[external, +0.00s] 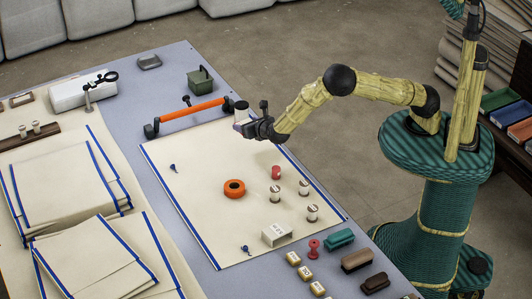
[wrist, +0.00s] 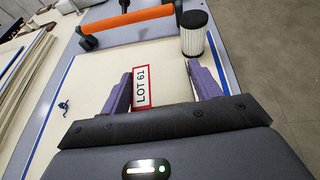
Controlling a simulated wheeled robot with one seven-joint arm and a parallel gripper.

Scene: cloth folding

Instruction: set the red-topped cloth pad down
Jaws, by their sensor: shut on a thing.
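My gripper (external: 241,125) is over the far part of the cream cloth sheet (external: 205,165). In the wrist view its purple fingers (wrist: 160,72) stand wide apart, shut on a cream block (wrist: 172,90) with a red-framed "LOT 61" label on it. The block's underside is hidden, and I cannot tell whether it touches the sheet. I cannot be sure that this block is the red-topped cloth pad. A small red-topped cylinder (external: 276,172) stands on the sheet, right of and nearer than my gripper, apart from it.
A white pleated cylinder (wrist: 195,33) and an orange-handled bar (external: 192,112) are just beyond my gripper. An orange ring (external: 234,188), banded cylinders (external: 303,188) and a white labelled block (external: 277,234) stand on the sheet. The sheet's left middle is mostly clear.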

